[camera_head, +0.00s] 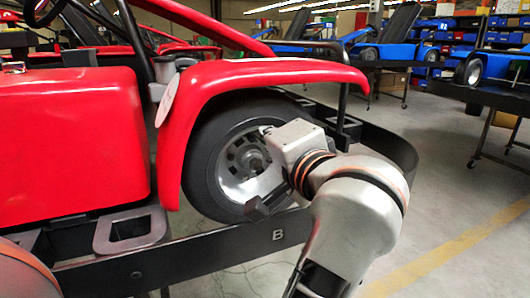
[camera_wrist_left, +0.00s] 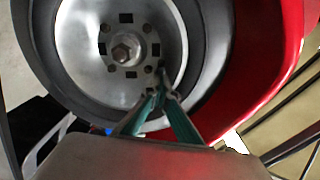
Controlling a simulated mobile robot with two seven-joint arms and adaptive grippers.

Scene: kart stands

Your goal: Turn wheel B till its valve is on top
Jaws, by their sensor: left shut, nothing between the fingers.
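Wheel B (camera_head: 206,163) is a black tyre with a silver rim, under the red fender and above the stand's letter B. Its rim and central hub nut (camera_wrist_left: 123,50) fill the upper left wrist view. My left gripper (camera_head: 268,134) reaches in from the right at the rim's upper right; its body hides that part of the wheel. In the left wrist view its teal fingers (camera_wrist_left: 162,84) come together at the rim face beside the hub, holding nothing. I cannot tell whether they touch. A small blue spot (camera_wrist_left: 108,131) shows near the rim edge; I cannot tell if it is the valve.
The red fender (camera_head: 270,73) arches closely over the wheel. The dark stand rail (camera_head: 205,252) runs below it and curves around at the right. Blue karts (camera_head: 395,50) on other stands are farther back. The floor at the right (camera_head: 455,185) is clear.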

